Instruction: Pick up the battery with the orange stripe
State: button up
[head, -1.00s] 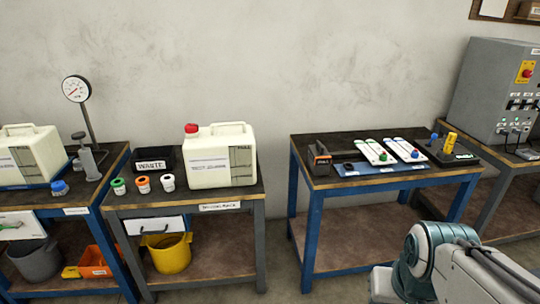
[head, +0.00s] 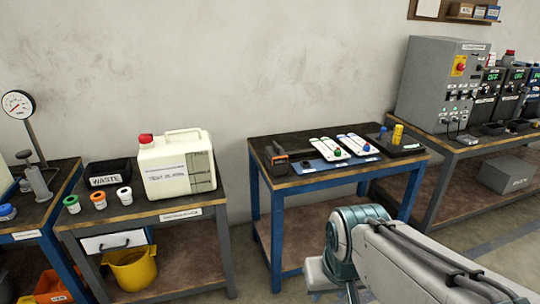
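A dark block (head: 279,160) with what looks like a small orange mark stands at the left end of the blue-framed table (head: 260,165) in the middle. It is too small to tell whether this is the battery with the orange stripe. No other orange-striped battery can be made out. My arm shows at the lower right as a white link with a teal joint, in front of the table's right side. My gripper is out of view.
White strips with green and blue knobs (head: 357,146) lie on that table. A grey control cabinet (head: 436,85) and dark units with green displays (head: 486,92) stand on the right bench. A white canister (head: 176,170) stands on the left bench. Floor shows between the benches.

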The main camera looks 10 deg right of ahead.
aim_at(276, 155)
jog(key=u, duration=0.25)
jog(key=i, duration=1.7)
jog(key=u, duration=0.05)
